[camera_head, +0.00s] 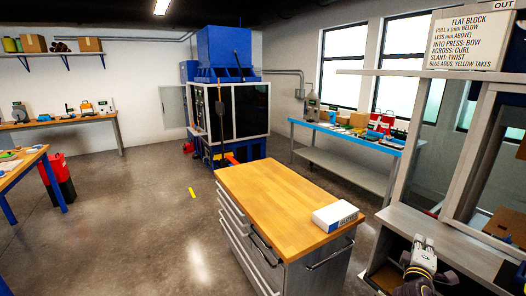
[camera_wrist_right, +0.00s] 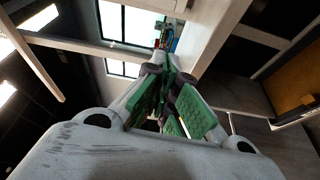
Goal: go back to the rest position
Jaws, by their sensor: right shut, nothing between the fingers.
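My right gripper (camera_head: 422,246) shows at the lower right of the head view, in front of the grey cabinet with the glazed frame. In the right wrist view its green-padded fingers (camera_wrist_right: 170,97) are together with nothing between them. It is apart from the wooden-topped drawer cart (camera_head: 275,205), which stands to its left. My left gripper is not in view.
A white box (camera_head: 335,216) lies on the cart's right end. The glazed cabinet (camera_head: 410,200) with a sign (camera_head: 472,42) above it stands close on the right. A blue-edged bench (camera_head: 340,131) runs under the windows. The floor (camera_head: 140,215) left of the cart is mostly clear.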

